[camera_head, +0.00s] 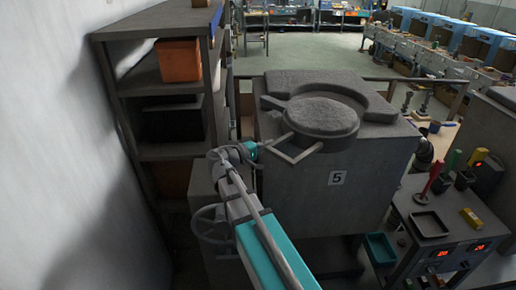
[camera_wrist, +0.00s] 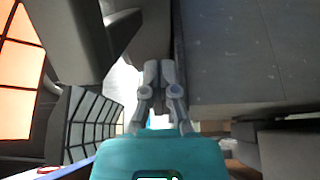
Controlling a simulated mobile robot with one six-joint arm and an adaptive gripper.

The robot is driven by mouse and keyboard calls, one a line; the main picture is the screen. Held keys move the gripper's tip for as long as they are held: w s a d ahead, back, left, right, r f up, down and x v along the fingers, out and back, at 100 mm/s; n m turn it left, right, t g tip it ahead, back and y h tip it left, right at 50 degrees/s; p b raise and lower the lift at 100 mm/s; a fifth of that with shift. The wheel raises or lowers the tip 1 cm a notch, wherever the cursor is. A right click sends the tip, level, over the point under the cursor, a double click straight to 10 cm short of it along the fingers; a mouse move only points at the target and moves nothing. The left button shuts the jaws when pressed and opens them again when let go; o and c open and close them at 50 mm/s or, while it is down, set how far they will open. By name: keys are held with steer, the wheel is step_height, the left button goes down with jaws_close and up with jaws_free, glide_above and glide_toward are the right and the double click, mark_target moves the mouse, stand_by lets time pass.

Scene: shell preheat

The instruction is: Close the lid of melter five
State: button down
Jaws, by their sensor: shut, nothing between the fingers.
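Melter five (camera_head: 300,185) is a large grey block with a "5" plate on its front. Its round grey lid (camera_head: 318,116) lies about flat on top, inside a raised curved rim. A pale loop handle (camera_head: 298,157) sticks out from the lid's front left edge. My gripper (camera_head: 262,144) is at the melter's front left upper edge, close to the left end of the handle; I cannot tell if they touch. In the wrist view my gripper's fingers (camera_wrist: 159,65) are together and empty. A grey surface, likely the melter (camera_wrist: 225,60), fills the upper right there.
A dark shelf with an orange bin (camera_head: 178,60) stands at the left by a white wall. A handwheel (camera_head: 210,228) is below my arm. A control bench (camera_head: 440,235) with a tray and coloured-handled tools stands at the right. Open floor lies beyond the melter.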

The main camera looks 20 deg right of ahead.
mark_target(292, 120)
steer(key=shift+w+d, duration=0.2)
steer(key=shift+d, duration=0.75)
steer(key=shift+w+d, duration=0.15)
steer(key=shift+d, duration=0.85)
steer(key=shift+w+d, duration=0.2)
steer(key=shift+d, duration=0.75)
